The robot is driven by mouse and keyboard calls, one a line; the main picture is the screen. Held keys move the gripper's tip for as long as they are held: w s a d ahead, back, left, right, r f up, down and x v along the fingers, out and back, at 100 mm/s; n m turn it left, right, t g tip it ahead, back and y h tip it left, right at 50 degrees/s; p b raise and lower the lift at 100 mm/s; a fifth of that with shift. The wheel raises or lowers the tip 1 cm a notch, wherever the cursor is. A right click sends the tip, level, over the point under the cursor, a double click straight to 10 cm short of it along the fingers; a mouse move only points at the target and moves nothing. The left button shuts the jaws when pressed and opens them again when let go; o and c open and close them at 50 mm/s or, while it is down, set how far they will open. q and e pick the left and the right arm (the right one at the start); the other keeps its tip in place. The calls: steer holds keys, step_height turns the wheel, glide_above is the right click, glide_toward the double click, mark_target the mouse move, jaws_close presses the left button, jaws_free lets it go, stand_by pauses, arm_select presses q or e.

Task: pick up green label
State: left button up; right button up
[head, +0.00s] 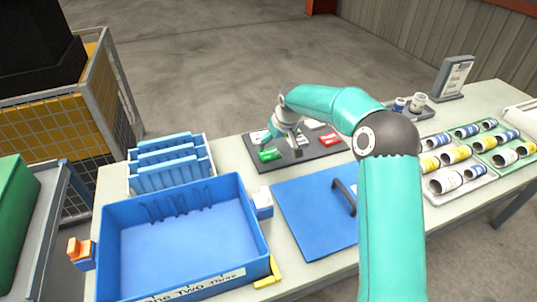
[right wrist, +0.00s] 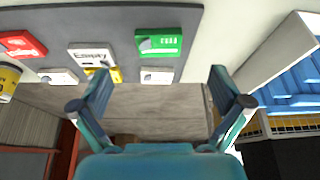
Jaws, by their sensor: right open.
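The green label (head: 270,155) lies at the left end of a dark grey board (head: 318,156) on the table. In the right wrist view the green label (right wrist: 158,42) shows near the top middle, with white lettering. My right gripper (head: 284,140) is over the left part of the board, close to the green label. In the right wrist view its two fingers (right wrist: 158,88) are spread wide apart with nothing between them. The green label appears beyond the fingertips, not between them. My left gripper is not in view.
A red label (head: 329,140) and several white labels (head: 312,125) share the board. A blue bin (head: 185,240) and a blue lid (head: 300,215) with a dark handle are nearer. Trays of cans (head: 455,188) stand right. A blue rack (head: 172,165) stands left.

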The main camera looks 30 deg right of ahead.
mark_target(271, 156)
steer(key=x, duration=0.3)
steer(key=p+x, duration=0.2)
steer(key=x, duration=0.2)
steer(key=shift+w+d+f, duration=0.1)
steer(key=shift+d+f, duration=0.05)
steer(key=shift+f, duration=0.05)
steer(key=shift+w+f, duration=0.25)
steer(key=shift+f, duration=0.2)
steer(key=c, duration=1.1)
steer(key=shift+r, duration=0.1)
